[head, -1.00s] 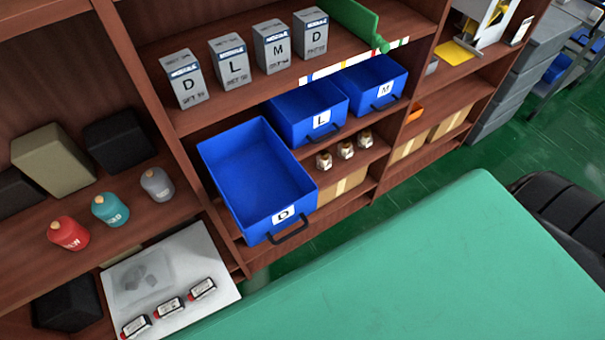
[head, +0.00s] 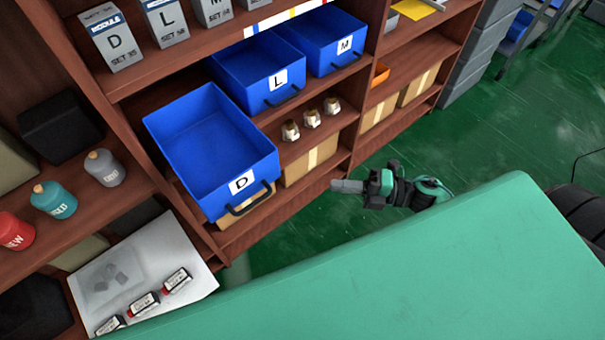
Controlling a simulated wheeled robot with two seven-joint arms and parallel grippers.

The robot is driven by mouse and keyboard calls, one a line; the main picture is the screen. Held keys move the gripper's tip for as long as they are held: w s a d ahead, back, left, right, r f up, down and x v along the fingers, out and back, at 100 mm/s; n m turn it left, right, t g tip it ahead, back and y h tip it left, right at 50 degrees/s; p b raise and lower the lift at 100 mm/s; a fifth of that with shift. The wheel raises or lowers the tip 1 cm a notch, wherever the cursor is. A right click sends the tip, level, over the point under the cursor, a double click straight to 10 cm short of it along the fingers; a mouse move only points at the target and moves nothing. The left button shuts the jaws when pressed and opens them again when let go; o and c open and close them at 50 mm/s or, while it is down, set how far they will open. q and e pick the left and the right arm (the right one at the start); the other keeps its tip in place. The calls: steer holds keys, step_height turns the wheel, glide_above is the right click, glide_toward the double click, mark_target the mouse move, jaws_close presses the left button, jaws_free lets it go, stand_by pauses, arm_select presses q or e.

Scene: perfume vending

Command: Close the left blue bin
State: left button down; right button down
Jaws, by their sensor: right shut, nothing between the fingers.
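The left blue bin (head: 198,150), labelled D, is pulled far out of its shelf and sticks out past the shelf edge. It is empty, with a dark handle (head: 250,200) on its front. My right gripper (head: 334,186) is shut and empty. It is in front of the shelf unit, to the right of the bin and clear of its handle. My left gripper is not in view.
Blue bins L (head: 262,72) and M (head: 325,38) stand to the right of bin D. Several gold-capped bottles (head: 311,118) and cardboard boxes (head: 310,160) are near. My green body fills the lower right. Green floor (head: 470,130) is free right of the shelves.

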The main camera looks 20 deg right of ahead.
mark_target(247, 128)
steer(key=shift+n+g, duration=0.3)
steer(key=shift+n, duration=0.1)
steer(key=p+x, duration=0.1)
steer(key=x, duration=0.3)
steer(key=p+x, duration=0.2)
steer(key=x, duration=0.2)
steer(key=w+r+p+x, duration=0.1)
steer(key=x, duration=0.3)
steer(key=shift+d+r+p, duration=0.1)
steer(key=shift+d+p, duration=0.1)
steer(key=shift+p, duration=0.2)
steer(key=shift+w, duration=0.35)
steer(key=shift+w+a, duration=0.15)
steer(key=shift+w, duration=0.05)
steer(key=w+a+b, duration=0.1)
steer(key=w, duration=0.4)
steer(key=w+a+b, duration=0.2)
steer(key=w, duration=0.4)
steer(key=w+a+b, duration=0.2)
steer(key=w, duration=0.3)
steer(key=shift+w+a, duration=0.15)
steer(key=shift+w, duration=0.25)
